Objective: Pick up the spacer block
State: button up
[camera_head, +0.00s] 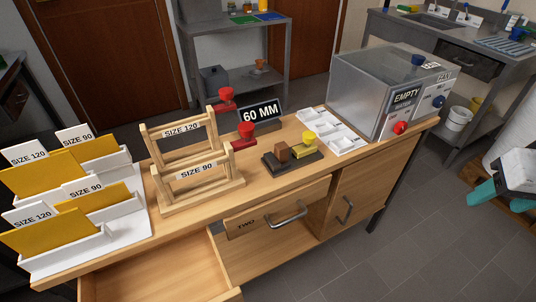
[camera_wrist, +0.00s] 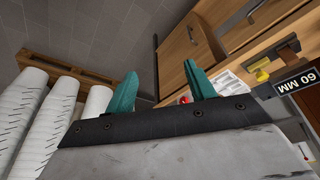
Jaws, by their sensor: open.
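A dark holder (camera_head: 291,167) on the bench carries a brown block (camera_head: 283,152) and a yellow piece with a round knob (camera_head: 307,143). I cannot tell for sure which piece is the spacer block. In the wrist view the yellow piece (camera_wrist: 261,73) and the brown block (camera_wrist: 288,46) show at the upper right. My gripper (camera_wrist: 160,74) is open and empty, its teal fingers spread apart. In the head view my gripper (camera_head: 484,192) is at the right edge, off the bench and well away from the holder.
A "60 MM" sign (camera_head: 262,112) stands behind the holder. A white compartment tray (camera_head: 333,136) and a clear-sided tank (camera_head: 372,90) are to the right. Wooden racks (camera_head: 197,190) and white card holders (camera_head: 120,214) are to the left. A drawer (camera_head: 160,272) stands open in front.

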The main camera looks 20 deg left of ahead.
jog(key=w+a+f+n+t+y, duration=0.15)
jog(key=w+a+f, duration=0.25)
jog(key=w+a, duration=0.45)
jog(key=n+t+y, duration=0.4)
jog(key=n+y, duration=0.3)
jog(key=y, duration=0.2)
send_near(278, 145)
jog(key=x, duration=0.3)
jog(key=shift+w+f+m+g+h, duration=0.25)
jog(key=shift+w+f, duration=0.05)
jog(key=shift+w, duration=0.15)
jog(key=shift+a+f, duration=0.1)
jog(key=shift+a, duration=0.2)
jog(key=x, duration=0.7)
jog(key=shift+w+f, duration=0.15)
jog(key=shift+w, duration=0.2)
jog(key=shift+d, duration=0.1)
jog(key=c, duration=1.1)
